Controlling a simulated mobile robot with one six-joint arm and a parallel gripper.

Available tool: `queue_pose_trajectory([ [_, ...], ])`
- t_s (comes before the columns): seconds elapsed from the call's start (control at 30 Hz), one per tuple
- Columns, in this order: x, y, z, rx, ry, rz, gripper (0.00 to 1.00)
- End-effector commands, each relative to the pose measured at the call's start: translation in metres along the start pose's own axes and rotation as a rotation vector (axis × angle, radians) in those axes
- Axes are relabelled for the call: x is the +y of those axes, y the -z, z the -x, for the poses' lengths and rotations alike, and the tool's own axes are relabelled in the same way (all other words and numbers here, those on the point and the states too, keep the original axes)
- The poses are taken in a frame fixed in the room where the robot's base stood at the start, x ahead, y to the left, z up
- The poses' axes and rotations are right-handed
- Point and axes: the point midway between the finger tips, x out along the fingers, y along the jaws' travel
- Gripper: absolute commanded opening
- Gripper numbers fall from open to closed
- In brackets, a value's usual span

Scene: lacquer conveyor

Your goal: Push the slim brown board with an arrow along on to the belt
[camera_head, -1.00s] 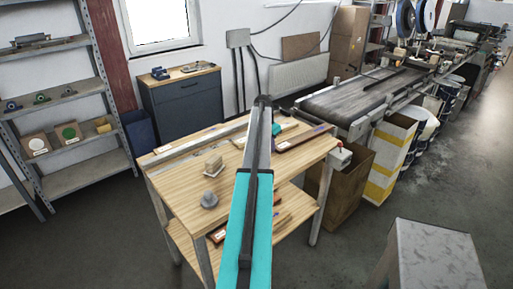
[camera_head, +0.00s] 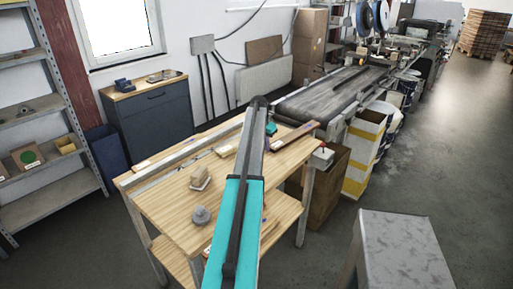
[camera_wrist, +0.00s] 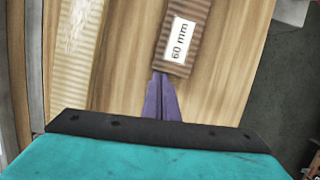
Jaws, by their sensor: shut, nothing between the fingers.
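A slim brown board (camera_head: 293,137) lies on the wooden workbench (camera_head: 160,196), to the right of my arm, with its far end towards the belt (camera_head: 335,94). No arrow can be made out on it. In the wrist view a brown ribbed strip (camera_wrist: 172,60) has a white "60 mm" label; I cannot tell if it is the same board. My gripper (camera_wrist: 158,76) is shut and empty, its purple fingers by the near end of the strip. Whether they touch is unclear. In the head view my arm hides most of the gripper.
A metal rail (camera_head: 180,160) runs along the bench's back edge. A small wooden block (camera_head: 200,176) and a grey knob (camera_head: 201,215) stand on the left of the bench. A red-button box (camera_head: 321,157) is at the right corner. A grey-topped stand (camera_head: 405,250) is at front right.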

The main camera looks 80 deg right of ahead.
Motion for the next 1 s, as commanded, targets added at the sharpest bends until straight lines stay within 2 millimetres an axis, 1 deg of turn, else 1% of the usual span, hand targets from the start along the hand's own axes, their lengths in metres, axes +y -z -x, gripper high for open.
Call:
queue_pose_trajectory([
  [0.2, 0.008, 0.006, 0.002, 0.0, -0.002, 0.01, 0.0],
  [0.4, 0.011, 0.01, 0.003, 0.0, -0.003, 0.014, 0.0],
  [0.67, 0.009, 0.024, 0.006, 0.0, -0.004, 0.015, 0.0],
  [0.93, 0.004, 0.048, 0.013, 0.0, -0.004, 0.014, 0.0],
  [1.0, 0.004, 0.044, 0.021, -0.002, -0.005, 0.012, 0.0],
])
